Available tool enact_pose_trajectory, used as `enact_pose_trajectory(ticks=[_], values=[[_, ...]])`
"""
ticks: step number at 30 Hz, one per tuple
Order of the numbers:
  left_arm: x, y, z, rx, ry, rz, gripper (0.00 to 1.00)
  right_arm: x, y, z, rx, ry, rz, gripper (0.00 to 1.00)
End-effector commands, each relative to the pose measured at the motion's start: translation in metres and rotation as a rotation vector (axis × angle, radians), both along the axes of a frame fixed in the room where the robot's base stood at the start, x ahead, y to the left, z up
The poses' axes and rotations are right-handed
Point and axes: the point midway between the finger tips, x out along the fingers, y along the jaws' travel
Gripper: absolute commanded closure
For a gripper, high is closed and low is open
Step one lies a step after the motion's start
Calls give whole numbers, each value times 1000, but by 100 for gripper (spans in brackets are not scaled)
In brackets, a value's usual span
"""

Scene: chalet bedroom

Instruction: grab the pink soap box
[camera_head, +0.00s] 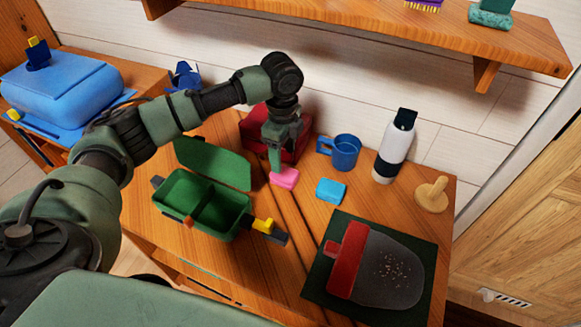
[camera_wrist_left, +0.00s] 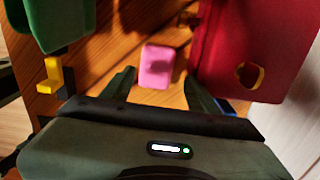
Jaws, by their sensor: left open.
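The pink soap box (camera_head: 285,178) is a small rounded block on the wooden table, between the green two-part box and the blue block. My left gripper (camera_head: 276,160) reaches down right over it from behind and partly covers its back edge in the head view. In the left wrist view the pink soap box (camera_wrist_left: 157,67) lies just beyond the two fingertips, roughly centred between them. There my left gripper (camera_wrist_left: 160,80) is open and empty, with clear gaps on both sides. My right gripper is not in view.
A green open box (camera_head: 203,204) stands left of the soap, a red box (camera_head: 256,128) behind it. A blue block (camera_head: 330,190), blue mug (camera_head: 345,152), bottle (camera_head: 394,147) and wooden piece (camera_head: 432,195) stand right. A dark mat (camera_head: 318,280) lies in front. A shelf (camera_head: 400,32) hangs above.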

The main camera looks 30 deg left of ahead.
Motion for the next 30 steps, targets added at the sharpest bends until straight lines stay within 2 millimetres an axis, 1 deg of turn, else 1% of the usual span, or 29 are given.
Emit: enact_pose_trajectory(ticks=[8, 13, 16, 20, 26, 27, 29, 30], values=[[-1, -1, -30, 1, 4, 0, 40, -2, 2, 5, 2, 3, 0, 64], [-3, -5, -54, 0, 5, -1, 40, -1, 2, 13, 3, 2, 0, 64], [-2, -5, -68, 0, 2, 1, 40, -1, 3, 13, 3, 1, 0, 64], [-2, -4, -76, 1, 0, 0, 40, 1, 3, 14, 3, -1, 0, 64], [-2, -5, -76, 1, 0, -1, 40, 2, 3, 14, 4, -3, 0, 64], [-2, -5, -76, 1, 0, -1, 51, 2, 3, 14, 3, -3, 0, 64], [-2, -5, -76, 1, 0, -1, 68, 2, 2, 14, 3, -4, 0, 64], [-2, -5, -76, 1, 0, -1, 79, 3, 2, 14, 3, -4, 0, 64]])
